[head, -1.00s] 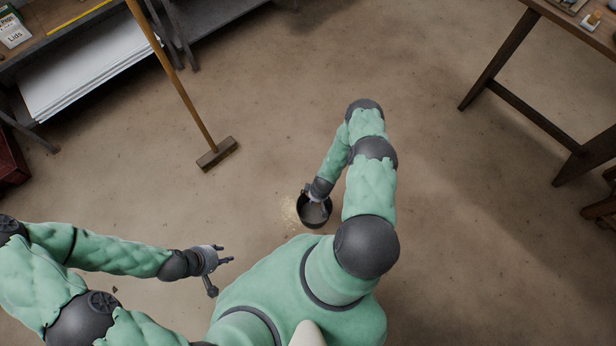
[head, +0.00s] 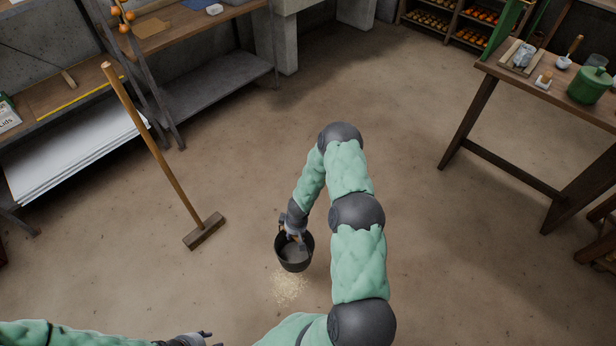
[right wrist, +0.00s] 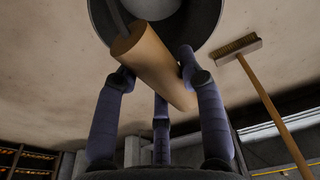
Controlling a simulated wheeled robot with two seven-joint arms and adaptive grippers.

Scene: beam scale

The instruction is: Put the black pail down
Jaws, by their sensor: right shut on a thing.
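The black pail (head: 293,262) is in the middle of the head view, upright or nearly so, with something greyish inside. My right gripper (head: 293,236) is over its opening, shut on the handle's wooden grip. In the right wrist view the tan wooden grip (right wrist: 150,58) lies between the fingers of my right gripper (right wrist: 158,80), with the dark pail (right wrist: 208,22) behind it. I cannot tell whether the pail's base touches the floor. My left gripper (head: 207,339) is at the bottom edge of the head view, partly cut off, its visible fingers apart and empty.
Pale grains (head: 289,286) lie scattered on the floor just below the pail in the picture. A broom (head: 160,160) stands to the left. A wooden table (head: 550,97) with a green pot is at right; shelves (head: 215,85) line the back left. The floor between is clear.

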